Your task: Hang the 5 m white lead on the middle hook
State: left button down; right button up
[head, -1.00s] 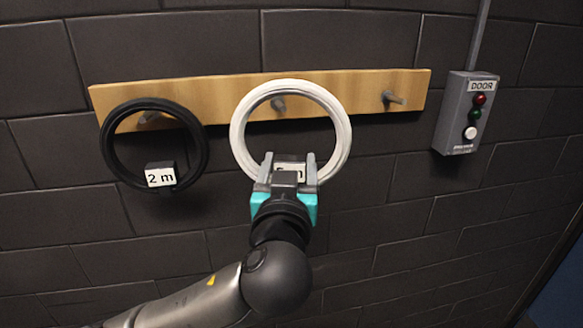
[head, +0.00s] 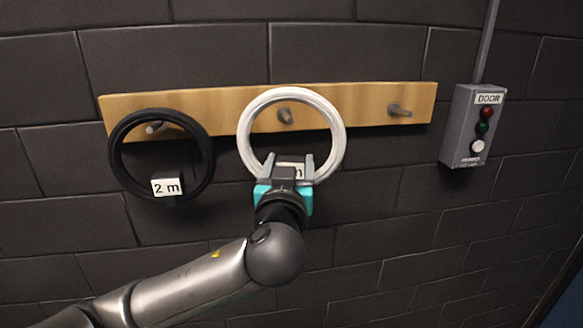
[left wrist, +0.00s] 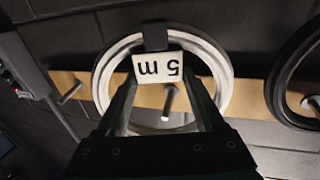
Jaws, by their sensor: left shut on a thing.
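The white lead (head: 335,124) is a coiled ring with a "5 m" tag, which reads upside down in the left wrist view (left wrist: 159,68). My left gripper (head: 290,170) is shut on the white lead at the tag, at the ring's lower edge. In the head view the gripper hides part of the tag. The middle hook (head: 285,116) shows inside the ring's opening, below the ring's top edge; it also shows inside the ring in the left wrist view (left wrist: 169,101). I cannot tell whether the ring is around the hook or still in front of it. My right gripper is not in view.
A wooden board (head: 365,98) on the dark block wall carries the hooks. A black ring (head: 207,150) with a "2 m" tag (head: 166,187) is at the left hook. The right hook (head: 399,111) is bare. A grey DOOR button box (head: 463,130) is at the right.

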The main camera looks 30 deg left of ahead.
pick_arm(q)
jog(key=shift+w+a, duration=0.75)
jog(key=shift+w, duration=0.15)
jog(key=shift+w+a+f+b, duration=0.2)
jog(key=shift+w+f+b, duration=0.1)
jog(key=shift+f+b, duration=0.85)
jog(key=shift+b, duration=0.2)
jog(key=shift+w+f, duration=0.1)
jog(key=shift+f, duration=0.05)
